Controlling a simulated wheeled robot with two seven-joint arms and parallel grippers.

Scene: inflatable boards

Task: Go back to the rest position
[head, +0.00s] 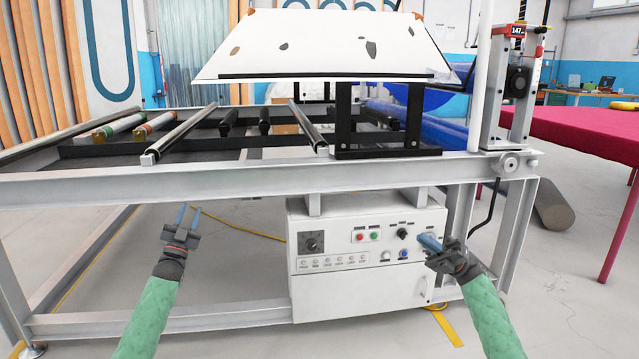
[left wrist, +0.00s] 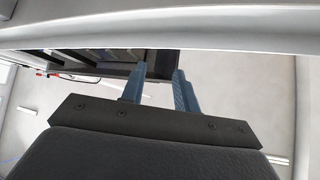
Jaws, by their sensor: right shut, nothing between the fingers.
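My left gripper (head: 188,216) hangs in front of the metal frame at the lower left of the head view, below its front rail. Its two blue fingers are apart with nothing between them. The fingers (left wrist: 160,85) also show spread and empty in the left wrist view, with the rail above them. My right gripper (head: 430,243) is in front of the right side of the white control box. Its blue fingers are together and hold nothing. The fingertips overlap the box's panel in the picture; I cannot tell whether they touch it.
The grey metal frame (head: 250,181) with rollers crosses the view. The white control box (head: 330,285) with knobs and buttons sits beneath it. A tilted white board (head: 320,45) stands above. A red-covered table (head: 590,125) is at the right. Open floor lies at the lower right.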

